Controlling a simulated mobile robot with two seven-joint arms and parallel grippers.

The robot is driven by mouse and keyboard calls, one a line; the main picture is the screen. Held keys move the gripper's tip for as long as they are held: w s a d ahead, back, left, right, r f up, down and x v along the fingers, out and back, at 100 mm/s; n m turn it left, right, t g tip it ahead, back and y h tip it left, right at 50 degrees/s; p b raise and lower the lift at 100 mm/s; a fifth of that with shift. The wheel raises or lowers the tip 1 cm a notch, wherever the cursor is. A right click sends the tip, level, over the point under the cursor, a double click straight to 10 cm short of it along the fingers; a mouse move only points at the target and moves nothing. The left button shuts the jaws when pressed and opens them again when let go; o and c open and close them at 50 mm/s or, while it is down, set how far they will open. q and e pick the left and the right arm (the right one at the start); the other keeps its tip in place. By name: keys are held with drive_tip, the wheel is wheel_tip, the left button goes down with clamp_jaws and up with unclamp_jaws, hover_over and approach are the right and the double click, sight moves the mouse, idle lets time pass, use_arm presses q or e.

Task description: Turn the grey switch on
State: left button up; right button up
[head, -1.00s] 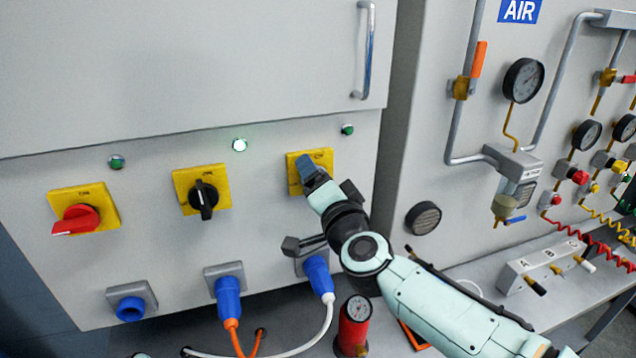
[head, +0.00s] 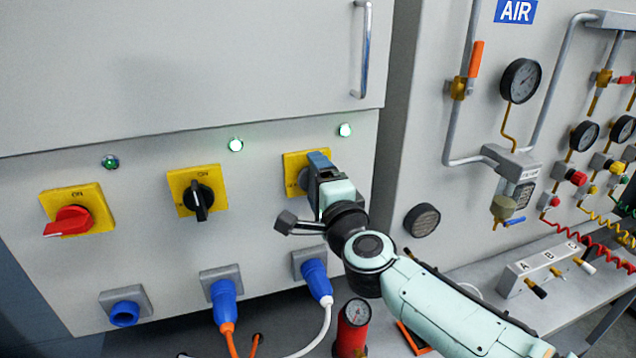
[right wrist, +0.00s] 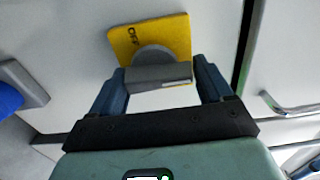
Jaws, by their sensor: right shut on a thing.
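The grey switch (right wrist: 158,76) sits on a yellow plate (right wrist: 180,35) in the right wrist view, its bar lying between my two dark blue fingers. My right gripper (right wrist: 160,84) is shut on it. In the head view the right gripper (head: 308,172) is at the rightmost yellow plate (head: 293,160), and it mostly hides the switch there. The lamp (head: 345,130) above this plate glows bright green-white. My left gripper is not in view.
A red switch (head: 70,221) and a black switch (head: 199,199) are further left on the panel. Blue plugs (head: 316,279) with cables are below. A red cylinder with a gauge (head: 352,330) stands under my right arm. Air piping (head: 460,130) is at right.

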drive_tip(key=shift+r, duration=0.15)
drive_tip(key=o, duration=1)
drive_tip(key=shift+c, duration=0.2)
drive_tip(key=v, duration=1.3)
drive_tip(key=shift+b, duration=0.4)
drive_tip(key=shift+s, duration=0.1)
